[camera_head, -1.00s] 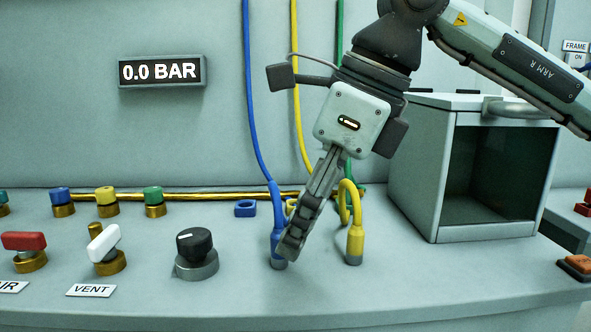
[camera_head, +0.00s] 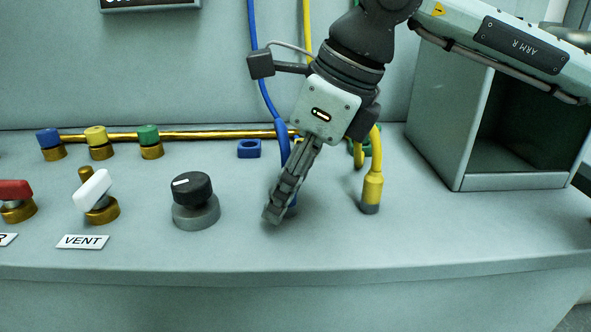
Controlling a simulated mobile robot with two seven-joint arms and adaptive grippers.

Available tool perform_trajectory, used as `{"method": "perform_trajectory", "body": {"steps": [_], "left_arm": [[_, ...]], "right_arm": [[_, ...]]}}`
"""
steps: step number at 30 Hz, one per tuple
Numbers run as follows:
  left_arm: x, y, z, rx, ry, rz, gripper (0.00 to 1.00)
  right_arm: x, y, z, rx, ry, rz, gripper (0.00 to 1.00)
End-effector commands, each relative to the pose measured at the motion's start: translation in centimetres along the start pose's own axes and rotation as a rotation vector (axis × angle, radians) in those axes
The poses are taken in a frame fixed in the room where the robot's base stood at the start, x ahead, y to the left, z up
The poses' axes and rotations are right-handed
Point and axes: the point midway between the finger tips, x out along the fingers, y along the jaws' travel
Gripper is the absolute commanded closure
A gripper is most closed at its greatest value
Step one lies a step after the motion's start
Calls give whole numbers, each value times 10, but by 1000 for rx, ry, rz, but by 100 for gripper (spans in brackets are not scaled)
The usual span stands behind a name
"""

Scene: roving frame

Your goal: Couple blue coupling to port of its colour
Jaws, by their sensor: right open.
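The blue coupling (camera_head: 284,150) hangs at the end of a blue hose and stands upright on the bench, its lower part mostly hidden behind my right gripper. My right gripper (camera_head: 271,216) is open, slanting down to the left in front of the coupling, its fingertips low and just left of the coupling's base. I cannot tell whether they touch. The blue-capped port (camera_head: 48,137) stands on a brass fitting at the back left of the bench. My left gripper is out of view.
A yellow port (camera_head: 96,136) and a green port (camera_head: 149,135) stand right of the blue one. The front bench strip is clear.

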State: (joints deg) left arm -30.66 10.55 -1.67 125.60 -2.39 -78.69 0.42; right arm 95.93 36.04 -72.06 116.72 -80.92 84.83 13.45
Motion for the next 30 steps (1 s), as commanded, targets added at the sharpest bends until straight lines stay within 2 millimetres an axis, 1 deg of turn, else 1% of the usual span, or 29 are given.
{"method": "perform_trajectory", "body": {"steps": [7, 8, 18, 19, 20, 21, 24, 27, 30], "left_arm": [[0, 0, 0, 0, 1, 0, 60], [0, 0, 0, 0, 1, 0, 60], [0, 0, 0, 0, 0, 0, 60], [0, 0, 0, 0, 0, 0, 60], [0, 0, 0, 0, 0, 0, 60], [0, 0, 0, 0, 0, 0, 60], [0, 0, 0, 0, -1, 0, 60], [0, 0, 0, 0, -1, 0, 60], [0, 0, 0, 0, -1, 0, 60]], "right_arm": [[1, 0, 0, 0, 0, 0, 55], [1, 0, 0, 0, 0, 1, 56], [1, 0, 0, 0, 0, 1, 98], [1, 0, 0, 0, 0, 1, 100], [1, 0, 0, 0, 0, 1, 100], [1, 0, 0, 0, 0, 1, 79], [1, 0, 0, 0, 0, 1, 66], [1, 0, 0, 0, 0, 1, 56], [1, 0, 0, 0, 0, 1, 56]]}}
